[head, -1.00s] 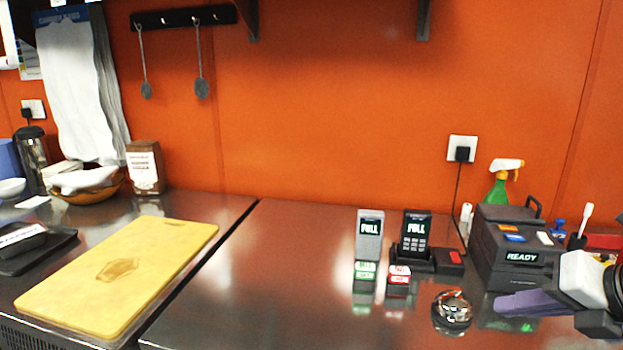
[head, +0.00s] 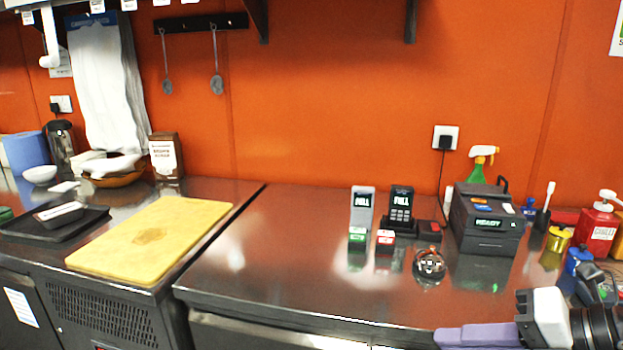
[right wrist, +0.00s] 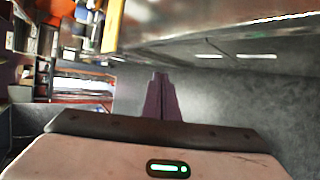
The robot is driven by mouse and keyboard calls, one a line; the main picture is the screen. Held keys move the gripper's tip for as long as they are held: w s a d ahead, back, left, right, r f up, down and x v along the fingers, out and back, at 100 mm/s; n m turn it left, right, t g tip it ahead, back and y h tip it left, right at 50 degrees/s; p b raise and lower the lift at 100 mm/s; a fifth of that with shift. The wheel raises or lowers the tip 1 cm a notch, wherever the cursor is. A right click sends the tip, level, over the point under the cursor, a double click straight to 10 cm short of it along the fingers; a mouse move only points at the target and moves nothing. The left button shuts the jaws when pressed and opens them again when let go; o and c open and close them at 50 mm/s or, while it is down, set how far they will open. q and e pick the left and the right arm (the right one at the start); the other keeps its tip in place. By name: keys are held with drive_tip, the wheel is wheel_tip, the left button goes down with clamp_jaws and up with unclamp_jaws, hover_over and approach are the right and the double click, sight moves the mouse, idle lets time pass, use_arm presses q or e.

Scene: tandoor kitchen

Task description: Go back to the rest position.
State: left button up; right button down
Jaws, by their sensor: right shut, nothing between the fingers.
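My right gripper (head: 440,338) shows at the lower right of the head view, in front of the steel counter's front edge. Its purple fingers are together with nothing between them. In the right wrist view the shut fingers (right wrist: 160,98) point out past the counter's edge, over grey floor. My left gripper is in neither view.
The steel counter (head: 300,270) has a yellow board (head: 150,238) at left. Two handsets (head: 362,208), a bell (head: 430,263), a black printer-like box (head: 487,218) and a red pump bottle (head: 597,230) stand to the right. The counter's front middle is clear.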

drive_tip(key=a+f+m+t+y, duration=0.1)
drive_tip(key=a+m+t+y, duration=0.45)
drive_tip(key=m, duration=0.25)
drive_tip(key=d+f+m+t+h, duration=0.4)
drive_tip(key=f+m+h, duration=0.3)
drive_tip(key=f+m, duration=0.35)
drive_tip(key=s+d+f+m+g+h, duration=0.1)
drive_tip(key=s+f+m+g+h, duration=0.2)
drive_tip(key=f, duration=0.5)
drive_tip(key=s+f+m+g+h, duration=0.1)
drive_tip(key=s+f+m+h, duration=0.1)
drive_tip(key=s+f+m, duration=0.35)
drive_tip(key=s+a+f+m+g, duration=0.2)
drive_tip(key=s+a+f+g, duration=0.2)
drive_tip(key=s+f, duration=0.4)
wheel_tip(320, 180, down, 4)
drive_tip(key=shift+s+r+m, duration=0.1)
drive_tip(key=shift+s+m, duration=0.2)
